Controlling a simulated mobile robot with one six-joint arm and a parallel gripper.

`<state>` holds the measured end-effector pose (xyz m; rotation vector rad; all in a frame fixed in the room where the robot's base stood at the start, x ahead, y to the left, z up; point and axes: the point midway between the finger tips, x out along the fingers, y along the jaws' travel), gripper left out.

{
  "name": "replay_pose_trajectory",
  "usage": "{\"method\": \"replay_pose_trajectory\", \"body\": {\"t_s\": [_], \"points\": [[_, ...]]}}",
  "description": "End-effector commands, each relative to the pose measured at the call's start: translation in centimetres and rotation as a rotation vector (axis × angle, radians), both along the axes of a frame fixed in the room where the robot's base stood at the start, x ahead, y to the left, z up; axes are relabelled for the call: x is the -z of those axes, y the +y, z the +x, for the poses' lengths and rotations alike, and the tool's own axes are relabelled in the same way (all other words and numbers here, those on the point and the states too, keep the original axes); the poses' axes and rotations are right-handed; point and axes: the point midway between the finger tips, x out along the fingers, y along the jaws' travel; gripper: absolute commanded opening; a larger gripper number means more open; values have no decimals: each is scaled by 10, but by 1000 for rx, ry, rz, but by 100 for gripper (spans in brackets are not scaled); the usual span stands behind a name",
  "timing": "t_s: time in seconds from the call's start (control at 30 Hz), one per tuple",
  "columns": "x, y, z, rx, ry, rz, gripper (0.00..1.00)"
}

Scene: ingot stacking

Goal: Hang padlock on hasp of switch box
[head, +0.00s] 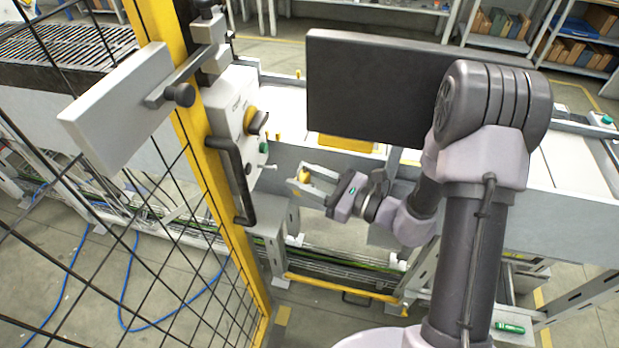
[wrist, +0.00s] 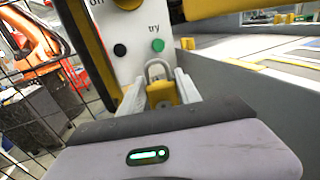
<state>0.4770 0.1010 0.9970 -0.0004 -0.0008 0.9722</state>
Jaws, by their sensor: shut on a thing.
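My gripper (head: 302,178) is shut on a yellow padlock (head: 304,174), right of the switch box (head: 232,112) and apart from it in the head view. In the wrist view the padlock (wrist: 163,93) sits between my finger pads (wrist: 160,86), its grey shackle (wrist: 157,68) pointing up toward the box. The light grey box has a black-and-yellow knob (head: 257,122), a green button (head: 264,147) and a black button (wrist: 120,51). A small pale piece (head: 269,166), perhaps the hasp, sticks out low on the box; I cannot make it out in the wrist view.
The box is by a yellow post (head: 195,128) with black mesh fence to its left. A black handle (head: 236,182) stands along the box's near side. A grey conveyor (head: 283,155) runs behind my gripper. A dark panel (head: 365,90) is above it. Open air lies between padlock and box.

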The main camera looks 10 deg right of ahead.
Motion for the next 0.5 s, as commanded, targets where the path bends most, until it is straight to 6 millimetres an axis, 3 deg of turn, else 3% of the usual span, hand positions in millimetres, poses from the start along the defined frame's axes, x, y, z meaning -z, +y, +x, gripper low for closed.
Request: {"method": "replay_pose_trajectory", "body": {"t_s": [0.5], "points": [[0, 42, 15, -1, -1, 1, 0]]}}
